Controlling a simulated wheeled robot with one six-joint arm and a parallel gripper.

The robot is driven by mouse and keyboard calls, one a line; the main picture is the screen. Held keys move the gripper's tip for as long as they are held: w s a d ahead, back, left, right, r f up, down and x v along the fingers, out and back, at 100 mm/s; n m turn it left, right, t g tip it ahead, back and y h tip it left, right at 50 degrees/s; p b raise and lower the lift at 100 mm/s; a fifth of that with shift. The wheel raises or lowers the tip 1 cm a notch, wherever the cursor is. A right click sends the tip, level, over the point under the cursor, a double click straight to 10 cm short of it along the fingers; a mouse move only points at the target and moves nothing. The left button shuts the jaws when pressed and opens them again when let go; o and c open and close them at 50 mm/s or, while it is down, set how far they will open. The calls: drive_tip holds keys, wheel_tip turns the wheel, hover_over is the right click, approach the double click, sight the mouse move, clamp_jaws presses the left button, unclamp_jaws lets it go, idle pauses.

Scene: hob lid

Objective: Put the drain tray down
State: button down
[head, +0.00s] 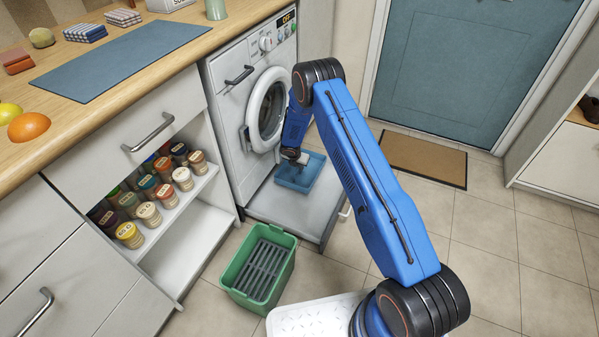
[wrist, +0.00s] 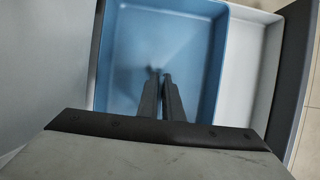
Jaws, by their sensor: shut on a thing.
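The drain tray (head: 295,185) is a shallow blue rectangular tray at the front of the washing machine (head: 256,95), over the grey pulled-out platform (head: 285,212). In the wrist view the blue tray (wrist: 200,50) fills the middle. My gripper (head: 303,161) reaches down into it. In the wrist view the fingers of my gripper (wrist: 160,75) are close together, shut on the tray; the exact grip spot is hard to see. The tray looks level. I cannot tell whether its underside touches the platform.
A green crate (head: 238,277) with a dark slatted insert stands on the floor in front. A white textured surface (head: 315,318) is at the bottom. Spice jars (head: 148,214) fill the open shelf at left. A brown doormat (head: 424,160) lies by the door. Floor at right is clear.

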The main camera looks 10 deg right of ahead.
sight(300, 174)
drive_tip(key=shift+f, duration=1.75)
drive_tip(key=shift+f, duration=0.1)
drive_tip(key=c, duration=1.9)
unclamp_jaws()
